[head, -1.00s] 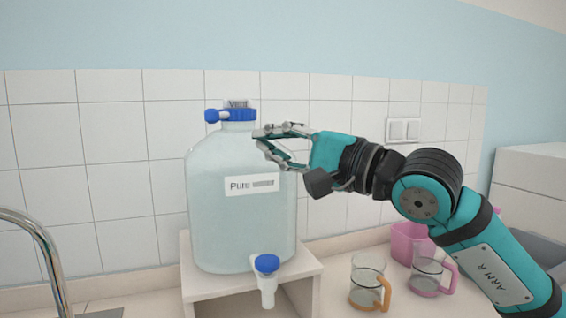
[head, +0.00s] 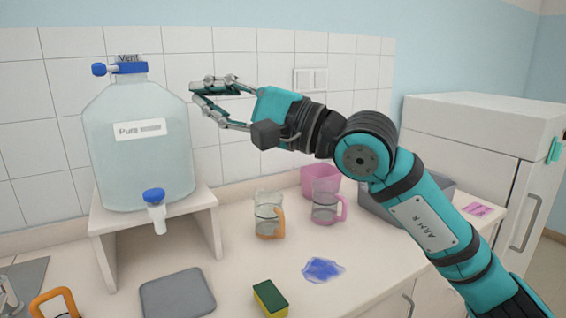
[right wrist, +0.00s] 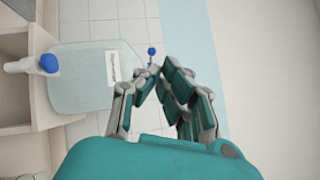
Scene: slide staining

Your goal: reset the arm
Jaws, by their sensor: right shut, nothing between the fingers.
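My right gripper (head: 196,92) is shut and empty, raised in the air above the counter, just right of the big carboy in the head view. In the right wrist view its fingers (right wrist: 158,68) come together at the tips with nothing between them. The carboy (head: 140,165) is a translucent bottle labelled "Pure", with a blue cap and a blue-topped tap, on a raised stand. It also shows sideways in the right wrist view (right wrist: 85,88). The gripper looks apart from it. My left gripper is in neither view.
On the counter (head: 225,275) are an orange-handled beaker (head: 268,217), a pink-handled beaker (head: 324,207), a pink container (head: 321,180), a grey mat (head: 177,296), a sponge (head: 269,299) and a crumpled blue item (head: 322,269). A white fridge (head: 480,150) stands at right. The air around the gripper is mostly free.

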